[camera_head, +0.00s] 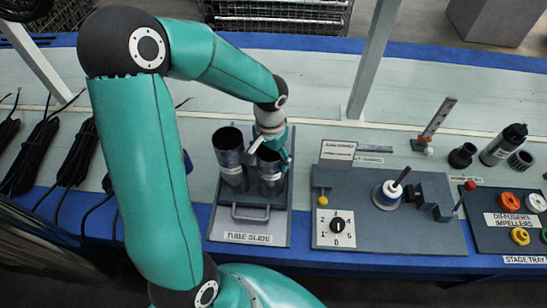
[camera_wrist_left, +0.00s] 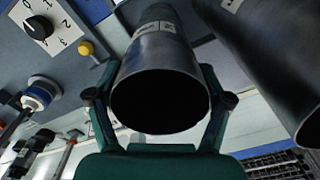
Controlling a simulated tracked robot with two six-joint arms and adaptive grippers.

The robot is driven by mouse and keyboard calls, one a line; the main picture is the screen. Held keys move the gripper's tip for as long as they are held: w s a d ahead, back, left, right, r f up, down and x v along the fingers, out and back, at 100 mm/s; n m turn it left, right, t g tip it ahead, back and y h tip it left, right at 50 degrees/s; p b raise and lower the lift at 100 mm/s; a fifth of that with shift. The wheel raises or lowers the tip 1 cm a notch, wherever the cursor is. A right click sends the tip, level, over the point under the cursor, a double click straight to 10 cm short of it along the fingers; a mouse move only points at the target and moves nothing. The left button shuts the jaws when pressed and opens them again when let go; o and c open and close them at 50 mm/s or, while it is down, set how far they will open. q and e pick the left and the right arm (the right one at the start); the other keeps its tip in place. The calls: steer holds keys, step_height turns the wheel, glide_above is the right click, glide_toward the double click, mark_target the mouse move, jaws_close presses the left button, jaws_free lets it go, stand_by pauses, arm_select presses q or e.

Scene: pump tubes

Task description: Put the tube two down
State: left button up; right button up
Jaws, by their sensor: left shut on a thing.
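Two dark grey metal tubes are at the tube slide (camera_head: 225,232), side by side. My left gripper (camera_head: 268,152) has come down over the right tube (camera_head: 270,180) and is shut around its upper part. In the left wrist view, the gripper's fingers (camera_wrist_left: 160,100) sit on both sides of this tube (camera_wrist_left: 158,52), whose open dark mouth faces the camera. The tube is upright; whether its foot touches the slide I cannot tell. The left tube (camera_head: 230,158) stands free beside it and also shows in the left wrist view (camera_wrist_left: 268,55). My right gripper is not in view.
Right of the slide is a grey panel with a dial (camera_head: 337,226), a yellow knob (camera_head: 322,200) and a white-and-blue spool (camera_head: 387,194). The stage tray (camera_head: 490,243) with coloured rings is at the far right. Black cable bundles (camera_head: 76,152) lie at left.

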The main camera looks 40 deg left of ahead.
arm_select(q)
steer(key=o, duration=1.4)
steer(key=shift+c, duration=0.2)
steer(key=shift+r, duration=0.1)
step_height(320, 180, up, 12)
steer(key=p, duration=0.1)
